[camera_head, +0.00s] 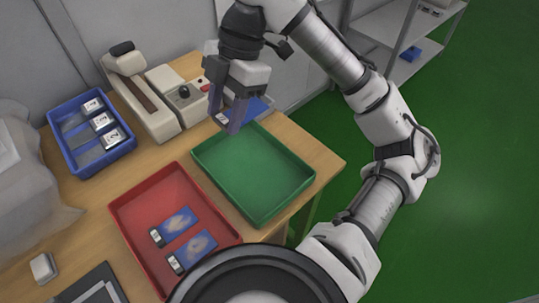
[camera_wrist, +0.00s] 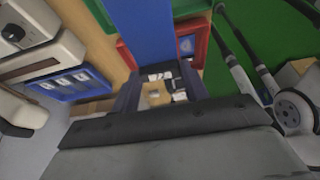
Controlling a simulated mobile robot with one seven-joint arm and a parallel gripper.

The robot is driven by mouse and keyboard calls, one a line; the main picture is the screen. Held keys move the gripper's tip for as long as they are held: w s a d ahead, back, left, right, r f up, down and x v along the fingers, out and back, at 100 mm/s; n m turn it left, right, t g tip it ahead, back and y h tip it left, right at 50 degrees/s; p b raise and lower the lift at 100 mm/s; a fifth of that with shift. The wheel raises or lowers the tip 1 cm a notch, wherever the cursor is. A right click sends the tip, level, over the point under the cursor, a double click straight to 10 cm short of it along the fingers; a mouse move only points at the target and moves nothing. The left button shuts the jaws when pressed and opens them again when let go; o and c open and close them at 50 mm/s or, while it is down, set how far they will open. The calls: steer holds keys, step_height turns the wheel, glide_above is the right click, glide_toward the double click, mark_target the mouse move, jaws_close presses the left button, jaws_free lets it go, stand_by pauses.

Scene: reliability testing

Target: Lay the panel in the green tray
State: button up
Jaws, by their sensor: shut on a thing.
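My gripper (camera_head: 227,121) points down near the back left corner of the green tray (camera_head: 252,172). It is shut on a blue panel (camera_head: 256,107) with a pale end piece, partly hidden behind the fingers. In the wrist view the panel (camera_wrist: 143,35) runs from between the fingers to the top edge. The green tray is empty and sits on the wooden table. I cannot tell exactly how high the panel is above the table.
A red tray (camera_head: 127,205) with two similar panels stands in front of the green tray. A blue bin (camera_head: 65,143) with several white-labelled items is at left. A beige and grey device (camera_head: 141,95) stands behind. A grey shelf (camera_head: 405,68) is at back right.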

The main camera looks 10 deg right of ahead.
mark_target(237, 181)
steer(key=shift+w+d+f, duration=0.1)
steer(key=shift+w+d, duration=0.2)
steer(key=shift+d, duration=0.15)
step_height(237, 181, down, 20)
steer(key=shift+r, duration=0.15)
steer(key=shift+f+b, duration=0.25)
steer(key=shift+b, duration=0.1)
steer(key=o, duration=1)
steer(key=shift+r, duration=0.1)
steer(key=shift+c, duration=0.2)
steer(key=shift+r+p, duration=0.3)
steer(key=v, duration=1.1)
steer(key=shift+r+b, duration=0.35)
steer(key=shift+b, duration=0.1)
